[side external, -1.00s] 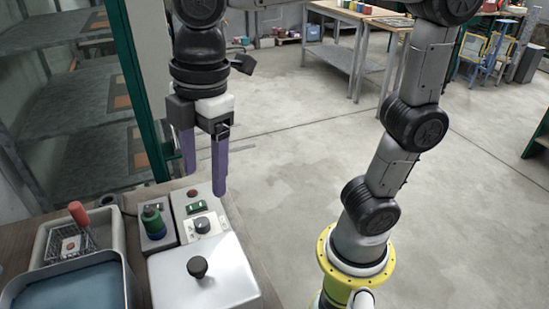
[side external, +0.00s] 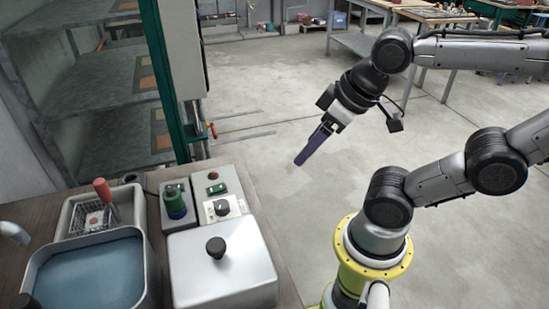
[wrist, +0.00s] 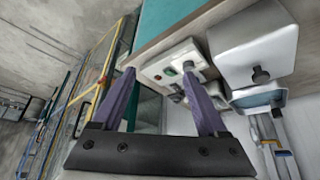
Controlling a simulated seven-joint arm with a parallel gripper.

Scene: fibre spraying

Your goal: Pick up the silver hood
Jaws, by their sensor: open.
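The silver hood (side external: 222,275) is a box-like metal cover with a black knob on top, sitting at the front right of the bench. It also shows in the wrist view (wrist: 250,45) at the upper right, its knob pointing down in that picture. My gripper (side external: 301,161) has purple fingers and hangs tilted over open floor, up and right of the hood in the side view and apart from it. In the wrist view the two fingers (wrist: 158,73) are spread with nothing between them. What is under the hood is hidden.
A blue-filled basin (side external: 95,275) stands left of the hood. Behind are a wire basket with a red handle (side external: 103,190), a green-and-blue knobbed device (side external: 175,202) and a control panel (side external: 222,207). A green post (side external: 172,85) rises behind the bench.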

